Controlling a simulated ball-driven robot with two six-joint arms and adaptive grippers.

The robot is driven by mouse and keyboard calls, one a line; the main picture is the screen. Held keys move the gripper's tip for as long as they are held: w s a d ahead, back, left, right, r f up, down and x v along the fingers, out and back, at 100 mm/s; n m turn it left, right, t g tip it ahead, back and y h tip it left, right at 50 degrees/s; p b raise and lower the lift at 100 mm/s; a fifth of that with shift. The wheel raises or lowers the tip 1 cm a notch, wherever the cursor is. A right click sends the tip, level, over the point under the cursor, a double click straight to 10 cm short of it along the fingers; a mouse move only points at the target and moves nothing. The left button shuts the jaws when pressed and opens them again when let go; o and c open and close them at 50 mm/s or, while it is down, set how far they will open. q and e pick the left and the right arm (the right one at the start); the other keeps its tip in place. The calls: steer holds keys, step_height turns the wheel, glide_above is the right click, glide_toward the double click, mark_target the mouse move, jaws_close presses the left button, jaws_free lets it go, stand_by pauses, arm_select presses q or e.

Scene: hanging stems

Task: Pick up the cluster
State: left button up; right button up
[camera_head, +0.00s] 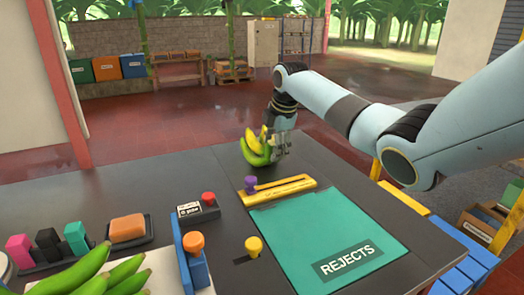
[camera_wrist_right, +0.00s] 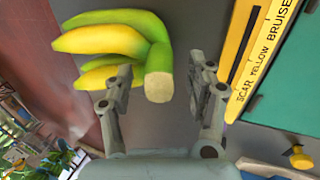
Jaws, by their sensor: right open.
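A banana cluster (camera_head: 255,152), part green and part yellow, is at the far edge of the dark table in the head view. In the right wrist view the cluster (camera_wrist_right: 120,42) points up and left, with its pale cut stem end facing the camera. My right gripper (camera_head: 279,144) is at the cluster's right side in the head view. In the wrist view its open fingers (camera_wrist_right: 162,78) stand either side of the stem end, with a gap visible at the right finger. Whether the left finger touches is unclear. My left gripper is not in view.
A yellow gauge strip (camera_head: 279,190) with a purple knob and a green REJECTS mat (camera_head: 325,235) lie near the cluster. Green bananas (camera_head: 110,278) are at the front left. A small scale-like box (camera_head: 198,209), an orange block (camera_head: 128,228) and coloured holders stand left.

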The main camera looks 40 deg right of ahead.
steer(key=shift+w+f, duration=0.1)
steer(key=shift+f, duration=0.2)
jaws_close()
steer(key=shift+r, duration=0.1)
steer(key=shift+d, duration=0.1)
